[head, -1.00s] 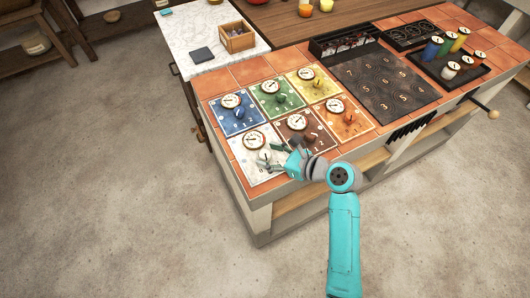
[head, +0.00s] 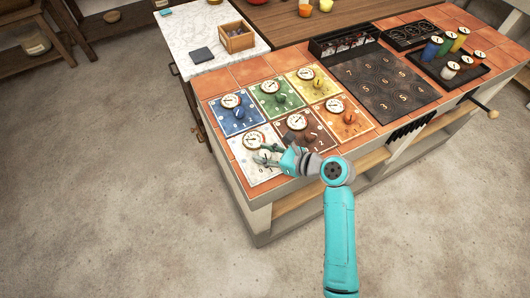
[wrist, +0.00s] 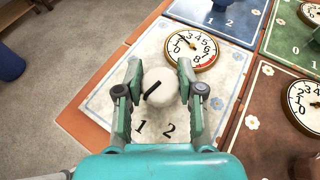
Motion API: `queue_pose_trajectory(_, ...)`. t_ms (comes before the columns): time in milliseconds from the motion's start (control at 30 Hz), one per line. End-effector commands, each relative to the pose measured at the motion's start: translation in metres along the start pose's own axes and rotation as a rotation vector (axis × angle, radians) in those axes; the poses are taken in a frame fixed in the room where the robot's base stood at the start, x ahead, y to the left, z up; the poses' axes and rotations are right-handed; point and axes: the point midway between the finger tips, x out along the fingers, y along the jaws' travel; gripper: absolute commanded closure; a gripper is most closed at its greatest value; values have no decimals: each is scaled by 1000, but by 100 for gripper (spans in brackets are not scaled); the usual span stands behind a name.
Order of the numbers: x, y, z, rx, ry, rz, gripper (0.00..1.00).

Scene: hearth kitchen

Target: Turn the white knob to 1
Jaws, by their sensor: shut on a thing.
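The white knob (wrist: 160,98) stands on the pale panel (wrist: 95,103), with a slanted black pointer line on top. My gripper (wrist: 160,80) is shut on the white knob, one finger on each side.
Blue (head: 236,116), green (head: 275,98), yellow (head: 313,84), brown (head: 306,133) and orange (head: 344,117) panels with dials and knobs lie close by on the tiled counter. The brown panel is right beside my gripper. Floor is open in front of the counter.

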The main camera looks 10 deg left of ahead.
Motion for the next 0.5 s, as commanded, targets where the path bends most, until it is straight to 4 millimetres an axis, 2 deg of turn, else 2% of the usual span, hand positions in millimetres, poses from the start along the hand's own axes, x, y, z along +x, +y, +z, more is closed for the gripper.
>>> queue_pose_trajectory(300,0,-1,-1,-75,1,185,97)
queue_pose_trajectory(500,0,0,-1,-83,0,202,97)
